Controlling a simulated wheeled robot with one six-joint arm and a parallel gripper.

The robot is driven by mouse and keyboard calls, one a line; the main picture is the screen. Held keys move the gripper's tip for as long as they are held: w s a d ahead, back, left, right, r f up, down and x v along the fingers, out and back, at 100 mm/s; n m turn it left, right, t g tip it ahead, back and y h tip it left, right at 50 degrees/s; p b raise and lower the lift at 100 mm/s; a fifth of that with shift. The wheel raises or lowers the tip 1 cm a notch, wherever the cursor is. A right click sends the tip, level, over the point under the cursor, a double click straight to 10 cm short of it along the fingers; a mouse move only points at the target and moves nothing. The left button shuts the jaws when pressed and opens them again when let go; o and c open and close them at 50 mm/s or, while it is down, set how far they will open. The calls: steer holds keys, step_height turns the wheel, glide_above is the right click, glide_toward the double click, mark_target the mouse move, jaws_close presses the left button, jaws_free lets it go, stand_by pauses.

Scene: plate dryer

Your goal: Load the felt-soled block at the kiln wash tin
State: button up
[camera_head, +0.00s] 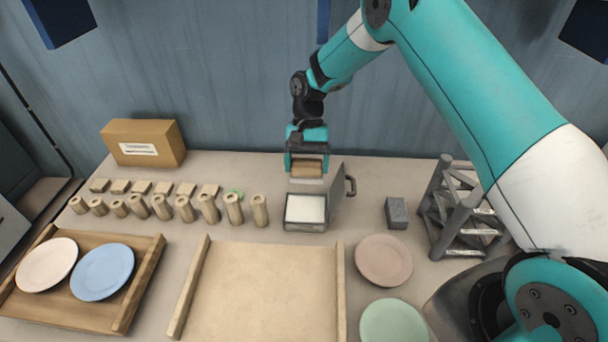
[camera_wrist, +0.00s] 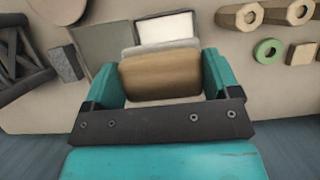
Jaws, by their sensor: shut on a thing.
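A wooden block with a pale sole (camera_head: 309,168) is held in my gripper (camera_head: 306,166), which is shut on it. In the wrist view the block (camera_wrist: 160,75) sits between the two teal fingers of my gripper (camera_wrist: 160,80). The kiln wash tin (camera_head: 306,225) is an open grey box with white contents, its lid raised at the right side. It also shows in the wrist view (camera_wrist: 166,28), just beyond the block. In the head view the block is above and behind the tin; I cannot tell the exact height.
A dark grey block (camera_head: 396,213) and a grey rack (camera_head: 458,215) stand to the right. A pink plate (camera_head: 384,260) and green plate (camera_head: 393,323) lie in front. Wooden posts (camera_head: 160,206) line the left, before a cardboard box (camera_head: 143,143). A wooden board (camera_head: 262,290) is bare.

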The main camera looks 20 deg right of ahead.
mark_target(306, 179)
steer(key=shift+s+f, duration=0.1)
steer(key=shift+f, duration=0.4)
step_height(306, 179, down, 4)
steer(key=shift+a+f+b, duration=0.1)
steer(key=shift+f+b, duration=0.15)
steer(key=shift+b, duration=0.55)
steer(key=shift+f+b, duration=2.1)
steer(key=shift+f, duration=0.85)
steer(key=shift+f+b, duration=0.3)
steer(key=shift+f, duration=0.15)
steer(key=shift+r, duration=0.1)
steer(key=shift+r+p, duration=2.55)
steer(key=shift+r, duration=0.9)
steer(key=shift+f, duration=0.15)
steer(key=shift+f+b, duration=1.9)
steer(key=shift+f, duration=1.05)
